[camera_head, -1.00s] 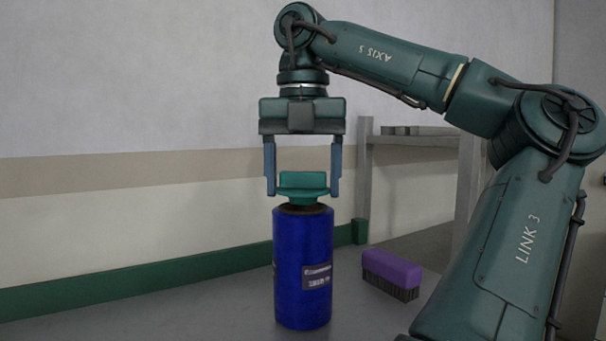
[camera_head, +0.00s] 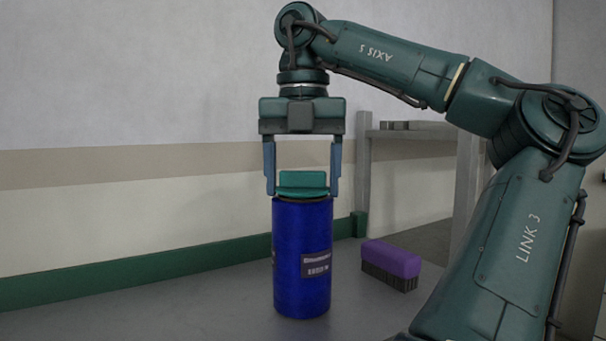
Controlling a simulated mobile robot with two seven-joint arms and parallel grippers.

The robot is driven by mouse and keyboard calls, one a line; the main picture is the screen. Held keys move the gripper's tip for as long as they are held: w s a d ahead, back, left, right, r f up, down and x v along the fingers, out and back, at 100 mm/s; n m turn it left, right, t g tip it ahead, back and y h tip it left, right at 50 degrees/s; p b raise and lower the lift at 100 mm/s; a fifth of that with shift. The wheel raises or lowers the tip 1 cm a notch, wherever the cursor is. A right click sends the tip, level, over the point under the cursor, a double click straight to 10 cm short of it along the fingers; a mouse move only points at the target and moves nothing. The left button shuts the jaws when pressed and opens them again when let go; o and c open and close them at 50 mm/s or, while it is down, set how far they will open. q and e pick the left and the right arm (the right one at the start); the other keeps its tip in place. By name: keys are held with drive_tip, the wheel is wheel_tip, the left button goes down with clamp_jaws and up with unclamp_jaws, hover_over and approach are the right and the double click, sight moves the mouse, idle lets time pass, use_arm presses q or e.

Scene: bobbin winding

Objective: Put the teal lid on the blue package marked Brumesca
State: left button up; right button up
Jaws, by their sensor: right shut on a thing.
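The blue package (camera_head: 302,255) stands upright on the grey surface in the middle of the view. It is a cylinder with a small dark label facing right of centre; its print is too small to read surely. The teal lid (camera_head: 303,182) is at the package's top, its raised grip upright and its lower part down at the rim. Whether it is fully seated I cannot tell. My right gripper (camera_head: 303,188) points straight down, shut on the lid, with one finger on each side of it. My left gripper is out of view.
A purple brush (camera_head: 391,264) with dark bristles lies right of the package. A grey shelf or bench (camera_head: 415,134) stands behind it. A green skirting board (camera_head: 160,266) runs along the wall. The surface left of the package is clear.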

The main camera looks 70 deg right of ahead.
drive_tip(key=shift+w+a+f, duration=0.1)
drive_tip(key=shift+w+f, duration=0.05)
drive_tip(key=shift+f, duration=0.45)
drive_tip(key=o, duration=1)
wheel_tip(320, 180, up, 6)
drive_tip(key=p, duration=0.6)
drive_tip(key=shift+r, duration=0.1)
drive_tip(key=shift+s+r, duration=0.2)
drive_tip(key=shift+r, duration=0.15)
drive_tip(key=shift+s+a+r, duration=0.1)
drive_tip(key=shift+s+r, duration=0.05)
drive_tip(key=shift+r, duration=0.3)
drive_tip(key=shift+w+r, duration=0.3)
drive_tip(key=shift+r, duration=0.25)
drive_tip(key=shift+s, duration=0.1)
